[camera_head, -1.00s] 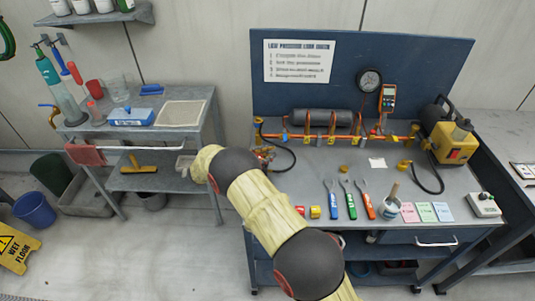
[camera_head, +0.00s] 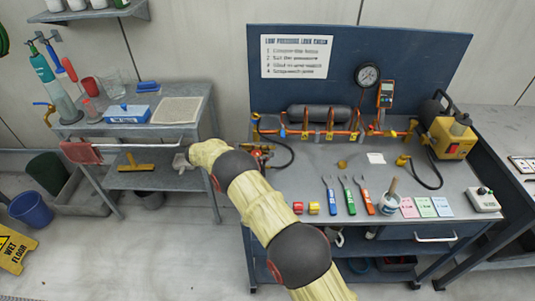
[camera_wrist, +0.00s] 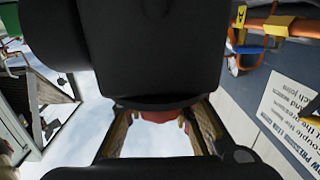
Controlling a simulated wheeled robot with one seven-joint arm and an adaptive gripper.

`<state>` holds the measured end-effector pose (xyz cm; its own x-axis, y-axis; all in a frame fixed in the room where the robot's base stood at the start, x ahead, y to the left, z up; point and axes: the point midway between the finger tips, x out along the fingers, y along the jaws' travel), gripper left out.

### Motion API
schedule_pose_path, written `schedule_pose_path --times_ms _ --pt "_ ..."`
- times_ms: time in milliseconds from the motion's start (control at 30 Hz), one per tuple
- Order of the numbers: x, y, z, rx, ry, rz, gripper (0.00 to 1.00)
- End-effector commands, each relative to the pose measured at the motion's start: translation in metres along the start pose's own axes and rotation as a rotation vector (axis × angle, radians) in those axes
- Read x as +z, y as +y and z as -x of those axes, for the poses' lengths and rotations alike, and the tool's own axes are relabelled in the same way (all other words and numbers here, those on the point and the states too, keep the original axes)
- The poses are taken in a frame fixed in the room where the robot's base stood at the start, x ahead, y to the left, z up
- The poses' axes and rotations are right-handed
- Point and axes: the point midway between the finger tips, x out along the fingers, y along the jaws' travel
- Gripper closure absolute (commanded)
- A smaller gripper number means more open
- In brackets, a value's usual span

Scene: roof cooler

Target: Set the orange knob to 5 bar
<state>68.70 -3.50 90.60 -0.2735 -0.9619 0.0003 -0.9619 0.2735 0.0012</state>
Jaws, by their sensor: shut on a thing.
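The pipe run (camera_head: 315,132) crosses the back of the workbench, with orange sections, yellow fittings and a dark cylinder (camera_head: 318,115) behind it. My gripper (camera_head: 262,155) is at its left end, mostly hidden by my pale-sleeved arm. In the wrist view my gripper (camera_wrist: 158,113) has a finger on each side of a reddish-orange thing (camera_wrist: 152,104), apparently the orange knob, mostly covered by the dark gripper body. No scale on it shows. The round black gauge (camera_head: 367,75) is on the blue backboard; its reading is too small to tell.
A black hose (camera_head: 291,153) curves beside my gripper. Wrenches (camera_head: 350,198), a cup (camera_head: 390,200), coloured cards (camera_head: 425,207) and a yellow pump unit (camera_head: 452,139) occupy the bench. A side shelf (camera_head: 190,138) stands left. A sign (camera_head: 297,57) hangs on the backboard.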

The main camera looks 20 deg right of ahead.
Motion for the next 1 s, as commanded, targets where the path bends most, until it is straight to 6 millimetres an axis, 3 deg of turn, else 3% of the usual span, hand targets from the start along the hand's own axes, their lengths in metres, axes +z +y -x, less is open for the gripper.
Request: schedule_pose_path --times_ms 133,167,500,1000 --pt "-0.0016 -0.0009 -0.0004 -0.001 0.000 -0.003 1.00" --pt "-0.0016 -0.0009 -0.0004 -0.001 0.000 -0.003 0.76" --pt "-0.0007 -0.0005 -0.0003 -0.001 0.000 -0.002 0.57" --pt "-0.0025 -0.0022 0.0000 -0.058 0.000 -0.001 0.55"
